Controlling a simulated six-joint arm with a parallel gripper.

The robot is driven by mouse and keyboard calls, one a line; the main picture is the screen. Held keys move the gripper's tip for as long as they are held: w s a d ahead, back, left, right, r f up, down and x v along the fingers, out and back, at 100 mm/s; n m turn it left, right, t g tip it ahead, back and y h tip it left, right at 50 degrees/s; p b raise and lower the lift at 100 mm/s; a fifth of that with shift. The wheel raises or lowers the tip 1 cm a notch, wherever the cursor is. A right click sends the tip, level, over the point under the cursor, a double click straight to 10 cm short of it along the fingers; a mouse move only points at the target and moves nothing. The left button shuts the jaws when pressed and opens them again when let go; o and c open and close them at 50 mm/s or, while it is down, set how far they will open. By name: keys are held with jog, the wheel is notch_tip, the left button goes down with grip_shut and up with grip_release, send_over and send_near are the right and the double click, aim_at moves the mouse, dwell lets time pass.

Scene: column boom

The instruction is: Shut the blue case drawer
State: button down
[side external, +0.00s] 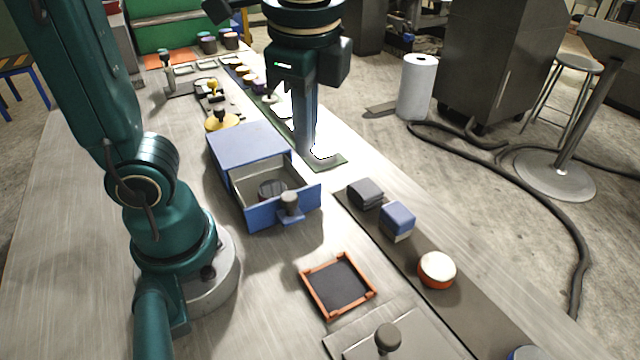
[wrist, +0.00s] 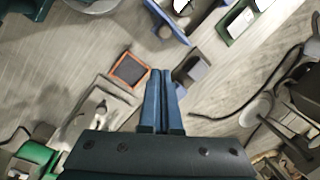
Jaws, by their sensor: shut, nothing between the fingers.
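The blue case (side external: 245,143) stands on the workbench with its drawer (side external: 262,208) pulled well out toward the front of the side view. My gripper (side external: 308,153) is shut and empty, pointing down just right of the case, apart from the drawer front. In the wrist view my shut fingers (wrist: 161,73) point up the picture, and part of the blue drawer (wrist: 176,34) shows at the top edge, mostly cut off.
An orange-rimmed tray (side external: 338,286) lies in front of the drawer. A dark block (side external: 365,193), a blue block (side external: 397,221) and an orange-and-white round thing (side external: 437,269) sit on a dark strip to the right. Bare bench lies between drawer and tray.

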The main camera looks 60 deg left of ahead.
jog(key=w+d+f+m+g+y, duration=0.2)
jog(key=w+d+f+m, duration=0.1)
jog(key=d+m, duration=0.15)
send_near(297, 219)
jog(key=d+f, duration=0.3)
jog(key=shift+w+f, duration=0.1)
jog(key=shift+w, duration=0.1)
jog(key=a, duration=0.3)
jog(key=shift+s+f, duration=0.3)
jog(key=shift+s, duration=0.05)
jog(key=shift+s+a, duration=0.15)
jog(key=shift+a, duration=0.4)
jog(key=shift+a, duration=0.1)
jog(key=a, duration=1.1)
jog(key=shift+a, duration=0.35)
